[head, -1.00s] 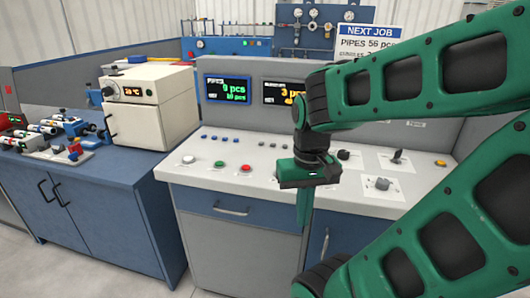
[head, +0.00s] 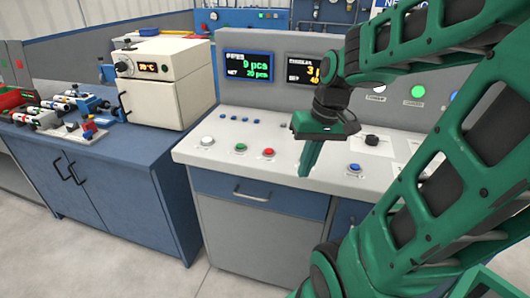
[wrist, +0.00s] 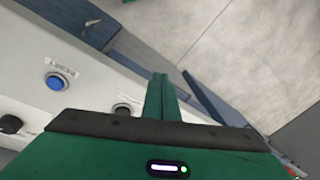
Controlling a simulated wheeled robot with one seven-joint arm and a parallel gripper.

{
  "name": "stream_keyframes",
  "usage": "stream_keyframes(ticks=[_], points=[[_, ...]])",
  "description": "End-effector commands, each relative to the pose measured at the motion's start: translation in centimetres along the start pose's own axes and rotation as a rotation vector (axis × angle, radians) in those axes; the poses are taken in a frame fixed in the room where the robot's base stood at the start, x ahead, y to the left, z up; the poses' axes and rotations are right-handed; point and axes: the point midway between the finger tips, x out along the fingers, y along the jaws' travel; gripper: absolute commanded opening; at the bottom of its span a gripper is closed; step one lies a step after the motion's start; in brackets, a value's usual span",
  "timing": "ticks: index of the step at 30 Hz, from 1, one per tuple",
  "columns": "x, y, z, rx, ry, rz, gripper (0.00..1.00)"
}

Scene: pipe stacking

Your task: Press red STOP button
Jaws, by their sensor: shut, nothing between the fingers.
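The red button (head: 268,153) sits on the sloped top of the control console (head: 225,160), right of a green button (head: 240,147). Its label is too small to read. My gripper (head: 306,174) is shut and empty, fingers pointing down. In the head view its tips appear right of and lower than the red button, by the console's front edge. Their height above the surface is hard to judge. In the wrist view the shut fingers (wrist: 160,86) show beside the console top; the red button is not visible there.
A white button (head: 207,141) is left of the green one. A blue button (head: 355,168) lies right of my gripper and also shows in the wrist view (wrist: 57,81). Black knobs (head: 372,140) stand farther right. A cream oven (head: 160,80) and a blue bench (head: 110,150) are left.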

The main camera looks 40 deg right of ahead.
Motion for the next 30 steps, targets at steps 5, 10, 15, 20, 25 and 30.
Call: stream_keyframes(ticks=[5, 10, 15, 20, 25, 30], points=[[-0.4, -2.2, -8.6, -0.135, 0.110, -0.181, 0.00], [-1.6, -3.6, -14.6, -0.247, 0.221, -0.349, 0.00], [-2.8, -4.2, -17.8, -0.317, 0.303, -0.467, 0.00], [-3.5, -4.4, -18.9, -0.346, 0.336, -0.516, 0.00], [-3.6, -4.6, -18.9, -0.351, 0.340, -0.523, 0.00], [-3.6, -4.7, -18.9, -0.353, 0.339, -0.523, 0.00]])
